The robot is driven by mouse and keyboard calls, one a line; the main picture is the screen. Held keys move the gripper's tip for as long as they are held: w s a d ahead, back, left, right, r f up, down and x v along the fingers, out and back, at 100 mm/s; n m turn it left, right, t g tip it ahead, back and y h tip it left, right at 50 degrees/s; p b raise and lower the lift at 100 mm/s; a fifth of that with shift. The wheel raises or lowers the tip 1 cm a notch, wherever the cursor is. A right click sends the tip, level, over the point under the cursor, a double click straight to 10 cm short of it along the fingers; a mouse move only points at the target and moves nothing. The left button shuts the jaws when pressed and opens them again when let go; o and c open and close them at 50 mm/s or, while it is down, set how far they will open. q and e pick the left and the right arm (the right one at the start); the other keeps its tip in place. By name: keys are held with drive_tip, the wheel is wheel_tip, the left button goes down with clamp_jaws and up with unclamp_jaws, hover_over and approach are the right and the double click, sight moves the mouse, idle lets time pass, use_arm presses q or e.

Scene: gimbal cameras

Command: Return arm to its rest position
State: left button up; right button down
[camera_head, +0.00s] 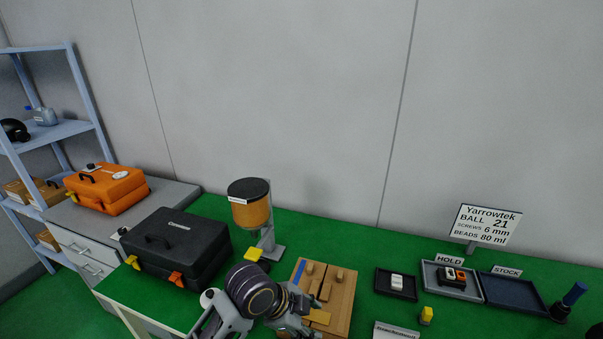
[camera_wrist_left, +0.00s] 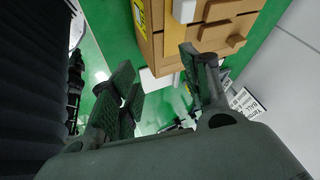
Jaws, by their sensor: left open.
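My left arm (camera_head: 250,290) reaches in from the bottom of the head view. Its gripper (camera_head: 300,312) is beside the left edge of a wooden fixture board (camera_head: 340,292) and partly overlaps it in the picture. In the left wrist view the two dark fingers (camera_wrist_left: 160,88) stand apart with nothing held between them. The wooden board (camera_wrist_left: 205,30) is above them in that view, close to one finger; I cannot tell whether they touch. My right gripper does not show.
A black case (camera_head: 175,250) and an orange case (camera_head: 105,190) are at left. A dispenser with an amber hopper (camera_head: 250,210) stands behind my arm. Trays, including the black tray (camera_head: 383,290) and the blue stock tray (camera_head: 520,292), and a sign (camera_head: 485,225) are at right.

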use_arm(q)
drive_tip(key=s+a+f+n+y, duration=0.2)
drive_tip(key=s+a+f+n, duration=0.1)
drive_tip(key=a+n, duration=0.4)
drive_tip(key=s+a+f+n+y, duration=0.2)
drive_tip(key=s+a+f+n, duration=0.15)
drive_tip(key=a, duration=0.55)
drive_tip(key=s+a+f+n+y, duration=0.1)
drive_tip(key=s+a+f+n, duration=0.2)
drive_tip(key=a+n, duration=0.45)
wheel_tip(320, 180, down, 34)
drive_tip(key=s+m, duration=0.1)
drive_tip(key=s, duration=0.2)
drive_tip(key=s+a+f+g, duration=0.1)
drive_tip(key=s+a+f, duration=0.1)
drive_tip(key=s+f, duration=0.7)
drive_tip(key=s+a+f, duration=0.2)
drive_tip(key=s+f, duration=0.8)
drive_tip(key=s, duration=0.3)
drive_tip(key=shift+a+f+g+y, duration=0.2)
drive_tip(key=shift+g+y, duration=0.1)
drive_tip(key=shift+g, duration=0.1)
